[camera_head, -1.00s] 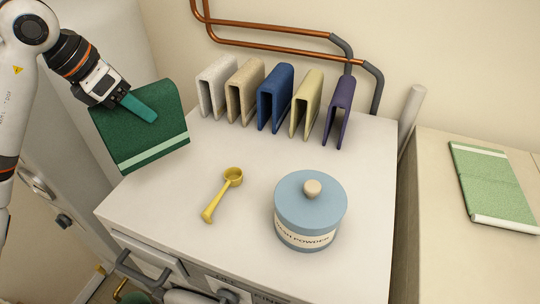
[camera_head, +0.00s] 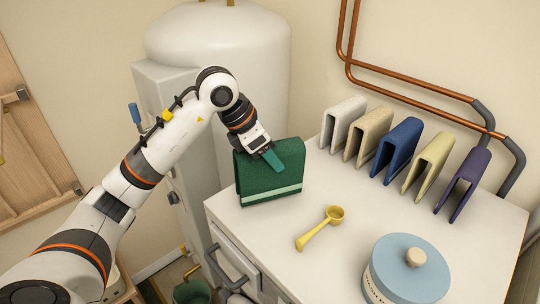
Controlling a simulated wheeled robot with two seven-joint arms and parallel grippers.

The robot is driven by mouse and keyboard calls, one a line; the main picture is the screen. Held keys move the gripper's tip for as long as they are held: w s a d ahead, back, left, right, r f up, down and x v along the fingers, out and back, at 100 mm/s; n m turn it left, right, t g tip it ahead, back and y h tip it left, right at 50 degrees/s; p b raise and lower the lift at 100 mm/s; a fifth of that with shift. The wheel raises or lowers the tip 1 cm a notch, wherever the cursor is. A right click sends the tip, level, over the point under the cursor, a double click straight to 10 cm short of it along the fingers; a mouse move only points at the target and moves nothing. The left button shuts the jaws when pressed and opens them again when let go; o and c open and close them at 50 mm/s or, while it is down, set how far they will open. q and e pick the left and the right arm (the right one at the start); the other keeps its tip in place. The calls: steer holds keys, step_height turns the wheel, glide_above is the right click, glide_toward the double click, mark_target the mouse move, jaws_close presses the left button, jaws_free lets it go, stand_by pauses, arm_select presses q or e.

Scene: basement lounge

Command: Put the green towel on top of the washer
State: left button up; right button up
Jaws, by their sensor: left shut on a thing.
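The dark green towel (camera_head: 272,184), folded and with a pale stripe near its lower edge, hangs upright from my left gripper (camera_head: 270,158). The gripper is shut on its top edge. The towel is at the left side of the washer's (camera_head: 350,203) white top. I cannot tell whether its lower edge touches that top or is just above it. My right gripper is not in view.
A row of folded towels, from white (camera_head: 342,124) to purple (camera_head: 463,184), stands along the washer's back edge. A yellow scoop (camera_head: 319,230) and a blue lidded jar (camera_head: 407,272) are on the top. A white tank (camera_head: 215,50) stands behind my left arm.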

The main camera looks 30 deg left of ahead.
arm_select(q)
steer(key=shift+f, duration=0.75)
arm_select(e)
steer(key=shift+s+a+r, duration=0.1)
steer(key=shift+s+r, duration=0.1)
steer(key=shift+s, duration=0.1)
arm_select(q)
steer(key=o, duration=0.6)
steer(key=shift+f, duration=0.15)
steer(key=o, duration=0.5)
steer(key=b+v, duration=0.2)
steer(key=v, duration=0.9)
steer(key=shift+s+a+r, duration=0.15)
steer(key=shift+s+r, duration=0.1)
steer(key=shift+r, duration=0.3)
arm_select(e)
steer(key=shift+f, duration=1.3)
